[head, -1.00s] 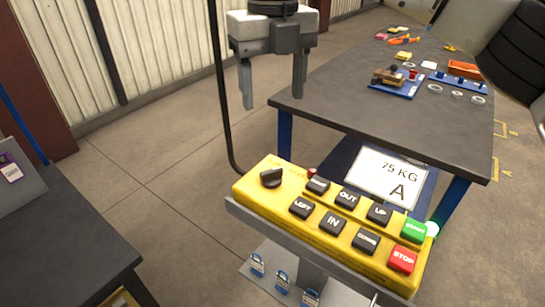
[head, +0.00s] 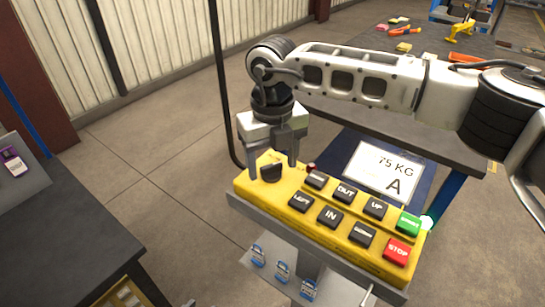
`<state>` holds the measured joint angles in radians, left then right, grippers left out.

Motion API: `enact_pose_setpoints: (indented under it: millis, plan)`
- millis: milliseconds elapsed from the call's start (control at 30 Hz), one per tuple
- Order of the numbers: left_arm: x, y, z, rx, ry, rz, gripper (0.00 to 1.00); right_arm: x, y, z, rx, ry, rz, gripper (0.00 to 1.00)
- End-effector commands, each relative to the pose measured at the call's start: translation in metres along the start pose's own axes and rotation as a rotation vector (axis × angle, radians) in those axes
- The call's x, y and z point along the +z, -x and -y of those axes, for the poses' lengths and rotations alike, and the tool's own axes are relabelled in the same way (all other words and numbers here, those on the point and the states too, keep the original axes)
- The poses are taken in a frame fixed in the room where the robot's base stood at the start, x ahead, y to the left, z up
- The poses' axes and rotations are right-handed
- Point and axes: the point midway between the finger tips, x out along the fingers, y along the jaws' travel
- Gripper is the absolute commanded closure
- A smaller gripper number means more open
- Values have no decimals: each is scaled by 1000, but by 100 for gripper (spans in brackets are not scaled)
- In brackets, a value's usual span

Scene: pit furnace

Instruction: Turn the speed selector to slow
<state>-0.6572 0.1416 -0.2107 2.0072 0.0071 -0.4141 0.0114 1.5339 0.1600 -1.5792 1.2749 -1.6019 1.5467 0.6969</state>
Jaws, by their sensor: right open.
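The speed selector is a black rotary knob (head: 271,173) at the left end of the yellow control box (head: 262,196). My right gripper (head: 273,164) points down over the knob, with its fingers apart. One finger comes down at the knob's left and the other at its right. I cannot tell whether either finger touches the knob. No speed marks are readable beside it. My left gripper is not in view.
Black buttons, a green button (head: 408,222) and a red STOP button (head: 397,252) sit right of the knob. A "75 KG A" sign (head: 382,171) stands behind. A dark workbench (head: 425,150) lies beyond. Blue padlocks (head: 282,271) hang below. A black cable rises behind the box.

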Motion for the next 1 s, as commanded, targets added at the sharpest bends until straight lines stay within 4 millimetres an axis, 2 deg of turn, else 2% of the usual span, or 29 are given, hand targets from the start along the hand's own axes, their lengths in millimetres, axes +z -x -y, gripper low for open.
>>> enact_pose_setpoints:
  millis: [200,367,733,1000]
  plan:
    - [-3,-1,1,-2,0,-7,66,0,0,0,0,0,0,36]
    - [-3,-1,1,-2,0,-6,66,0,0,0,0,0,0,81]
    - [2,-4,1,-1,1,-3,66,0,-1,0,0,39,1,81]
    - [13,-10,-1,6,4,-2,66,0,-3,1,0,201,1,81]
